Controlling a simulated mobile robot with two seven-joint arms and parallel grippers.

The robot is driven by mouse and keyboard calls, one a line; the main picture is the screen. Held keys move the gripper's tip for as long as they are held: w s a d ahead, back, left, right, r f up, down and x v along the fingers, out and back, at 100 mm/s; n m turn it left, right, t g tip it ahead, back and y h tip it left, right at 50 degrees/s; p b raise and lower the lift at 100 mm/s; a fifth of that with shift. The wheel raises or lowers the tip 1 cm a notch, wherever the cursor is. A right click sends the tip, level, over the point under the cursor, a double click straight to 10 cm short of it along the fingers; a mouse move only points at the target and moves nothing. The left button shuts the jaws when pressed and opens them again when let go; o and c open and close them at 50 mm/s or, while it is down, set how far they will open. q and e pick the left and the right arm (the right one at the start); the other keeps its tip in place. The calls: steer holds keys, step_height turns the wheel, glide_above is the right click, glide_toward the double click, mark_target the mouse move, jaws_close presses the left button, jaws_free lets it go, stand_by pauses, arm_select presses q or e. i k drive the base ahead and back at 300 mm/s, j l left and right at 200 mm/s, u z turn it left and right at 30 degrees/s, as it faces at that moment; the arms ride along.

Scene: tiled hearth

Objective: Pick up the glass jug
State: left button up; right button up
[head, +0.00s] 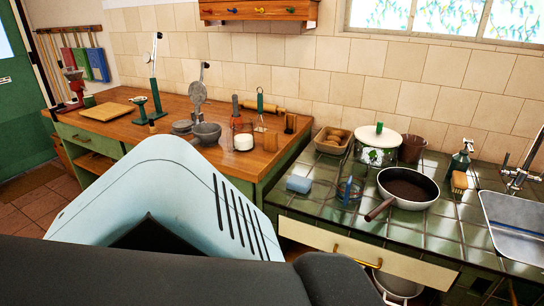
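I cannot make out the glass jug for certain. A small see-through vessel (349,190) with a dark outline stands on the green tiled counter (310,212), between a blue sponge and the frying pan; it is too small to tell if it is a jug. Another small container with a white lower part (243,141) stands near the right end of the wooden worktop (225,163). Neither of my grippers shows in the head view. Parts of my own body cover the lower left and middle of the view.
On the tiled counter are a blue sponge (299,184), a frying pan (407,188), a lidded pot (378,142), a brown pot (412,148), a basket (333,140) and a brush (459,181). A sink (515,227) is at right. A cutting board (107,111) lies at left.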

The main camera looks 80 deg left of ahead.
mark_target(352, 175)
steer(key=u, duration=1.75)
